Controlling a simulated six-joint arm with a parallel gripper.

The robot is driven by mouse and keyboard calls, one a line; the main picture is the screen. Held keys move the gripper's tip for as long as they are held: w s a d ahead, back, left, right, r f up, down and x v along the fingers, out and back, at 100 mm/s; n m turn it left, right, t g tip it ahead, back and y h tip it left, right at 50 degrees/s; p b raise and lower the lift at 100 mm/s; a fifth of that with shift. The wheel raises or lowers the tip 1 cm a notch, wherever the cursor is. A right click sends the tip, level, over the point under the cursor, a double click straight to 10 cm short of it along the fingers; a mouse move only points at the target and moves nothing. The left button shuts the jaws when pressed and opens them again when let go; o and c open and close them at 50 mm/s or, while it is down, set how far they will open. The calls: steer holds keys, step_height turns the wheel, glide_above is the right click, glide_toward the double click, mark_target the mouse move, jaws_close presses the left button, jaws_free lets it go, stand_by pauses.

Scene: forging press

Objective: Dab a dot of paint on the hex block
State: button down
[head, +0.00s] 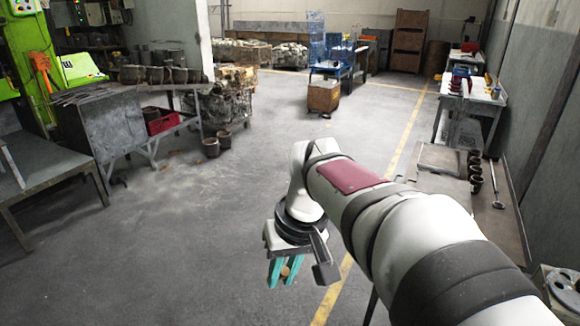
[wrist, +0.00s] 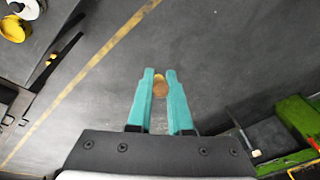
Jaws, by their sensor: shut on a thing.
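My gripper (head: 279,283) has two teal fingers pointing down over the floor at the lower middle of the head view. In the wrist view my gripper (wrist: 159,76) is shut on a small tan-brown piece (wrist: 160,88), which shows between the fingers near their tips. The held piece also shows in the head view (head: 285,271). Its full shape is hidden by the fingers, so I cannot tell what it is. I cannot make out the hex block in either view. A yellow round container (wrist: 14,29) in the wrist view's upper left may hold paint; its contents are unclear.
A white round item (wrist: 27,8) is beside the yellow container. A workbench (head: 125,100) with metal parts stands at left, beside a green machine (head: 28,55). A low table (head: 450,160) and shelf line the right wall. The middle floor is open, with a yellow line.

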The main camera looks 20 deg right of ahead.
steer(key=d+f+m+g+h, duration=0.1)
steer(key=d+f+g+h, duration=0.25)
steer(key=d, duration=1.85)
steer(key=s+d+f+m+g+h, duration=0.1)
steer(key=s+d+f+g, duration=0.1)
steer(key=s+d, duration=0.5)
steer(key=s+d+f+g, duration=0.2)
steer(key=s+d, duration=0.2)
steer(key=d, duration=0.6)
steer(key=shift+h, duration=0.25)
steer(key=f, duration=0.5)
steer(key=shift+d, duration=0.4)
